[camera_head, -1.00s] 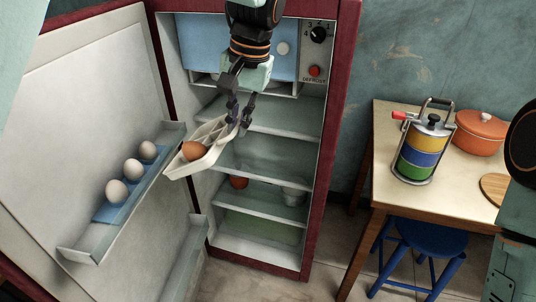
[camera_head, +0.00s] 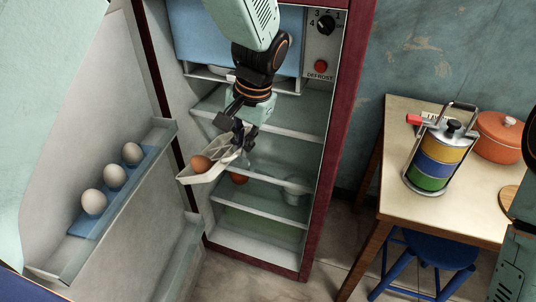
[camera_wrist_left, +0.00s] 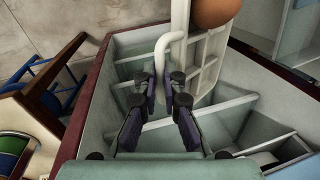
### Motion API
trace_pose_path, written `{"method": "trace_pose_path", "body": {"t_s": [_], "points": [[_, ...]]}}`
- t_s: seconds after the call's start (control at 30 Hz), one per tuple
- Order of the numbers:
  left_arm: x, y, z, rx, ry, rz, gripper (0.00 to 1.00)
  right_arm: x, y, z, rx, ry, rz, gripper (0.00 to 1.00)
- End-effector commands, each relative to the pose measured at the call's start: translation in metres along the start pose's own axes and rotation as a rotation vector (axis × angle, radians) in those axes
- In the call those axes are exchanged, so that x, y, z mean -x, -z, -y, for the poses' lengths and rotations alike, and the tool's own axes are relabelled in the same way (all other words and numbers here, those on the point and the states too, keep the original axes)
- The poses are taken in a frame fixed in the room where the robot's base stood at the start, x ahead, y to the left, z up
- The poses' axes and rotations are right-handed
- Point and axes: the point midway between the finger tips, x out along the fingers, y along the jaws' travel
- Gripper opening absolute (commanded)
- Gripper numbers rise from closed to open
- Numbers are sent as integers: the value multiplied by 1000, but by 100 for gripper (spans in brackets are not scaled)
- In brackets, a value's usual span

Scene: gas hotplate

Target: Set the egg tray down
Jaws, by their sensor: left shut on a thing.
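The egg tray (camera_head: 190,179) is pale cream with compartments. It is tilted in the air in front of the open fridge's shelves, with a brown egg (camera_head: 201,164) in its outer end. My left gripper (camera_head: 240,143) is shut on the tray's inner end. In the left wrist view the tray (camera_wrist_left: 210,68) extends away from the fingers (camera_wrist_left: 166,92), with its curved white handle (camera_wrist_left: 166,47) between them and the egg (camera_wrist_left: 213,10) at the top edge. The fingers partly hide the handle's grip. My right gripper is out of view.
The open fridge has glass shelves (camera_head: 265,198), with a reddish round thing (camera_head: 238,178) and small pot (camera_head: 295,192). The fridge door's rack (camera_head: 55,262) holds three white eggs (camera_head: 114,176) on the left. A table (camera_head: 403,213) with a tiered carrier (camera_head: 437,157) stands right.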

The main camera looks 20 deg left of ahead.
Motion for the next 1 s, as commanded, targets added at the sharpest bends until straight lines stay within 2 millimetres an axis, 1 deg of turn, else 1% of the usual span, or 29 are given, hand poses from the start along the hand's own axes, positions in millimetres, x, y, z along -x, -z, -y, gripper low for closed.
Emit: {"method": "trace_pose_path", "body": {"t_s": [0.03,0.17,0.27,0.3,0.37,0.4,0.5,0.6,0.73,0.8,0.9,1.0], "points": [[-19,-6,-2,-47,3,-3,0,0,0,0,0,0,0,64],[-59,-14,-4,-196,11,-36,0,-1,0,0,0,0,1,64],[-90,-16,-6,-349,15,-70,0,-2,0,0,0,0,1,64],[-102,-16,-8,-423,16,-87,0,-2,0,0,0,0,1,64],[-122,-15,-12,-551,18,-117,0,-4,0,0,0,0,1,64],[-134,-14,-15,-642,20,-140,0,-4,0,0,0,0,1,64],[-161,-12,-26,-865,24,-195,0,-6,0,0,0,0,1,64],[-182,-11,-39,-1066,28,-248,0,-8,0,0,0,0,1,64],[-199,-13,-57,-1259,30,-304,0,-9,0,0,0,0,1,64],[-205,-14,-64,-1331,36,-325,0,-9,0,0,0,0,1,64],[-209,-14,-70,-1392,38,-344,0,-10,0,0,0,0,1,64],[-210,-14,-73,-1410,41,-352,0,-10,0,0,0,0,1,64]]}}
